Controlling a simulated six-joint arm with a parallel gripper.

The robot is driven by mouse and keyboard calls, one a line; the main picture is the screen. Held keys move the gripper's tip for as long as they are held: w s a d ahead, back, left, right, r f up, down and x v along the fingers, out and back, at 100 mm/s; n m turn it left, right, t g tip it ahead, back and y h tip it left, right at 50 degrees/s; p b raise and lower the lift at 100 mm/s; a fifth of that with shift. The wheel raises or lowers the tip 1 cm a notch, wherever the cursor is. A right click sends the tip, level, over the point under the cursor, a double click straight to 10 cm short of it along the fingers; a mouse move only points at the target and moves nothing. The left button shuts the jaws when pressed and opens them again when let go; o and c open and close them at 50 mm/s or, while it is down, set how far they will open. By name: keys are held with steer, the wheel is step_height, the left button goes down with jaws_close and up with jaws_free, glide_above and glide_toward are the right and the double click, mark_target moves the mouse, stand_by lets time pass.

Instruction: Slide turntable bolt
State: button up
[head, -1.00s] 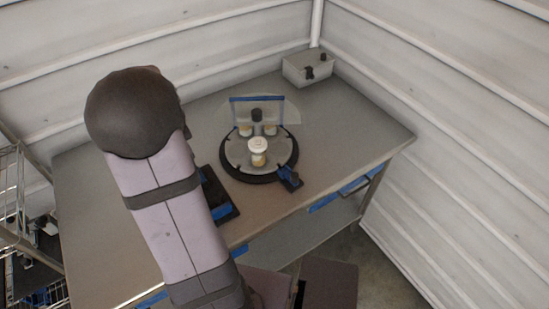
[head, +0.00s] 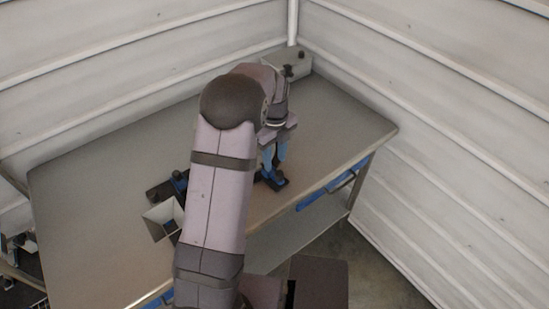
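The turntable bolt (head: 273,181), a dark block with blue parts, lies at the front right of where the turntable stands. My gripper (head: 274,163) points down with its blue fingers just above or at the bolt. I cannot tell whether the fingers touch it or how far apart the tips are. The turntable and the jars on it are hidden behind my arm.
A pale square-mouthed funnel (head: 163,219) stands left of my arm, by a dark base with blue parts (head: 172,187). A grey bin (head: 289,64) sits in the back corner. The metal table (head: 95,200) is bare at left and right.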

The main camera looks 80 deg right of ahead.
mark_target(279, 173)
steer(key=shift+a, duration=0.1)
steer(key=shift+s+a+b, duration=0.35)
steer(key=shift+s+a, duration=0.2)
steer(key=shift+s, duration=0.15)
steer(key=shift+s+a+f, duration=0.1)
steer(key=shift+f, duration=0.25)
steer(key=shift+f+b, duration=1.4)
steer(key=shift+f, duration=0.75)
steer(key=c, duration=0.7)
